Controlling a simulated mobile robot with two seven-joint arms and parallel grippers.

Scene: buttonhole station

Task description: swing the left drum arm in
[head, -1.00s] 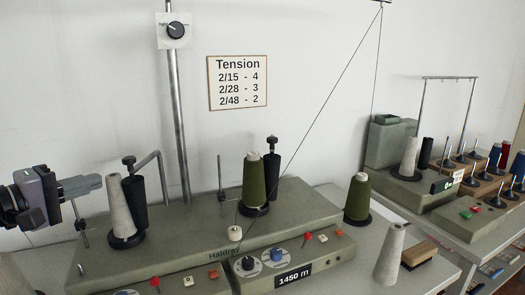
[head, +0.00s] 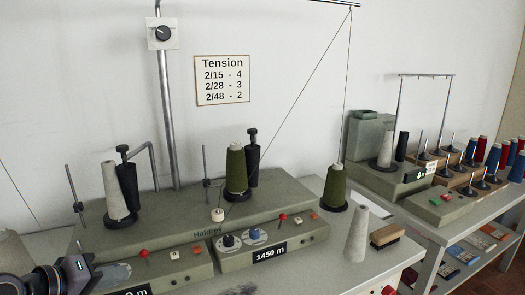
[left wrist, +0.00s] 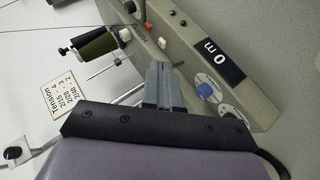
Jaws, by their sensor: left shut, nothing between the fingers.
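The left drum arm has a black drum (head: 127,180) with a black knob on top, on a bent grey rod. The drum stands close beside the pale grey cone (head: 112,190) on the left spindle; I cannot tell whether they touch. My left gripper (head: 112,273) is low at the left, in front of the winder (head: 190,195) and clear of the drum arm. In the left wrist view its fingers (left wrist: 160,76) are shut and empty, beside the winder's front with the "0 m" counter (left wrist: 208,57). My right gripper is not in view.
A green cone (head: 236,170) stands with the right black drum (head: 253,165) behind it. Another green cone (head: 335,188), a pale cone (head: 357,235) and a brush (head: 387,235) stand at the right. Red knobs (head: 145,253) rise from the front panels. A metal post (head: 167,110) stands behind.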

